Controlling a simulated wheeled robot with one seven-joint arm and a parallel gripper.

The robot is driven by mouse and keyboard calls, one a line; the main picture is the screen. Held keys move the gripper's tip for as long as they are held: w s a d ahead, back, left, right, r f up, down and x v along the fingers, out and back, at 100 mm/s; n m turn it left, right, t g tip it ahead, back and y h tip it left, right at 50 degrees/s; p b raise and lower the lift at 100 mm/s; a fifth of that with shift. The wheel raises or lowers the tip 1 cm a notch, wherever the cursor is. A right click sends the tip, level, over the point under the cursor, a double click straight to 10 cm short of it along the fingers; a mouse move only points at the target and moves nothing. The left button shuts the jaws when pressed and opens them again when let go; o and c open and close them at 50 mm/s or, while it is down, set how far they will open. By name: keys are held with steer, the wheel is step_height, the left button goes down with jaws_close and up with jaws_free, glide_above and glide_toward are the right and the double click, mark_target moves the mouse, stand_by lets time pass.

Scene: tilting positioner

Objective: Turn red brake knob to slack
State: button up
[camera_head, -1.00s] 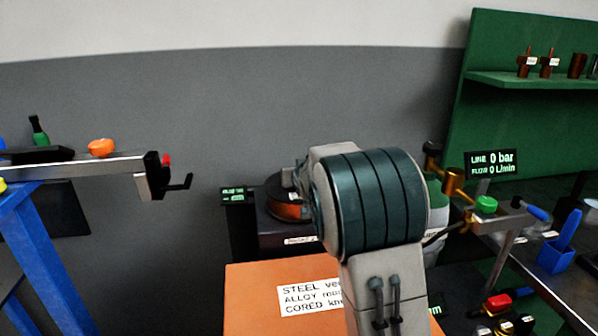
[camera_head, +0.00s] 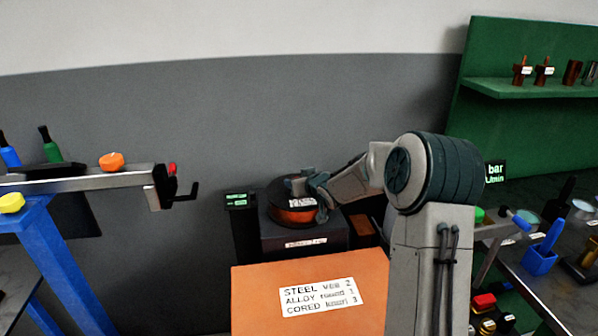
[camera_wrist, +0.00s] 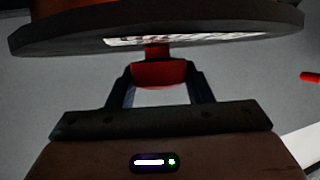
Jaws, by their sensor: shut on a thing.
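The red brake knob (camera_wrist: 158,74) sits on a short red stem on the face of a dark spool flange (camera_wrist: 200,28) in the wrist view. My gripper (camera_wrist: 158,84) is shut on the knob, with one dark finger on each side of it. In the head view the spool (camera_head: 296,216), with orange winding, sits on a dark box behind the orange panel. My gripper (camera_head: 318,184) is at the spool's upper right there. The knob is hidden in that view, and I cannot tell its turn setting.
The orange panel (camera_head: 255,300) with a white label stands in front of the spool. A small green display (camera_head: 238,200) stands left of it. A grey beam (camera_head: 90,180) on a blue stand is at left. The green shelf (camera_head: 530,85) is at right.

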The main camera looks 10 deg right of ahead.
steer(key=shift+d+r+y+p, duration=0.1)
steer(key=shift+r+y+p, duration=0.25)
steer(key=shift+p, duration=0.25)
steer(key=n+g+y+p, duration=0.1)
steer(key=n+y+p, duration=0.1)
steer(key=p, duration=0.2)
steer(key=shift+w+f+n+g+y+p, duration=0.1)
steer(key=shift+f+n+g+y+p, duration=0.15)
steer(key=shift+n+g+y+p, duration=0.75)
steer(key=n+g+y, duration=0.1)
steer(key=n+g, duration=0.1)
steer(key=n+g+y, duration=0.2)
steer(key=n, duration=0.1)
steer(key=shift+f+n+y, duration=0.15)
steer(key=shift+n+y, duration=0.1)
steer(key=shift+n, duration=0.05)
steer(key=shift+n+g+y, duration=0.7)
steer(key=shift+n+g, duration=1.6)
steer(key=shift+g, duration=0.3)
steer(key=shift+n+g, duration=0.4)
steer(key=shift+g, duration=0.1)
steer(key=o, duration=1)
steer(key=shift+a, duration=0.2)
